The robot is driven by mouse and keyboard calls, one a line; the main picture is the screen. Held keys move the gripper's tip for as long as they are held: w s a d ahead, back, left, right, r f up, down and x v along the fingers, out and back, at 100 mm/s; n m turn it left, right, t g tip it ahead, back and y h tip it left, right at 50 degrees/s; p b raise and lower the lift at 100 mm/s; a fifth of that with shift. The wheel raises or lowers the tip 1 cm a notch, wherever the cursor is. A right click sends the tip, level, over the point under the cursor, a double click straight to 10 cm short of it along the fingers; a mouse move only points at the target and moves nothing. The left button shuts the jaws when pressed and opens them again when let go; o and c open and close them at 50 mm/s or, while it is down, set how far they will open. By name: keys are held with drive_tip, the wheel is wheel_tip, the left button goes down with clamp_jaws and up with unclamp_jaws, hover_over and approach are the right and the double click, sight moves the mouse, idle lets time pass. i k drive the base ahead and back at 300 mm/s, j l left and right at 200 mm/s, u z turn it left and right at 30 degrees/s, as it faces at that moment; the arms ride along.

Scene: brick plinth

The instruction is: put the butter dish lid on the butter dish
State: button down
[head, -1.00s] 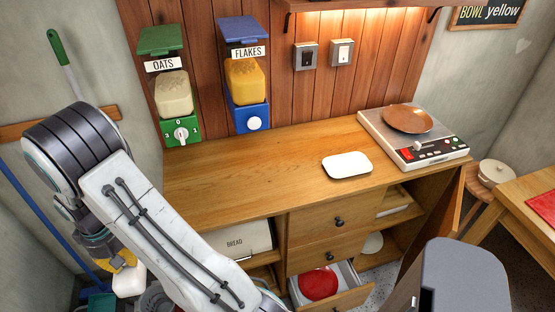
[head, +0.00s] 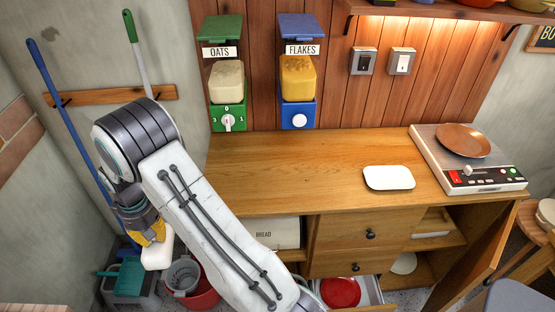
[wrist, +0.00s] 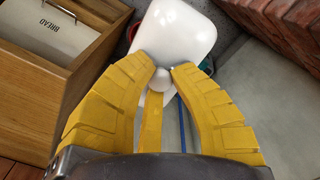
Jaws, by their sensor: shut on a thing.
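The butter dish (head: 388,178) is a low white rounded rectangle lying on the wooden counter, left of the scale; nothing stands on it. My gripper (wrist: 163,72) is shut on the round knob of the white butter dish lid (wrist: 178,30), with yellow fingers on both sides of the knob. In the head view my gripper (head: 151,234) hangs at the lower left, off the counter's left side, well apart from the dish. The lid (head: 158,252) shows there below the fingers, partly hidden by them.
The wooden counter (head: 290,165) is clear left of the dish. A scale (head: 485,178) with a brown plate (head: 462,140) stands at its right. Oats and flakes dispensers (head: 297,80) stand at the back. A drawer with a red thing (head: 340,292) is open below.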

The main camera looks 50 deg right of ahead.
sight(388, 179)
drive_tip(key=k+l+z, duration=0.15)
drive_tip(key=k+l, duration=0.35)
drive_tip(key=k, duration=0.2)
drive_tip(key=k+l+z, duration=0.15)
drive_tip(key=k+l, duration=0.45)
drive_tip(key=k, duration=0.1)
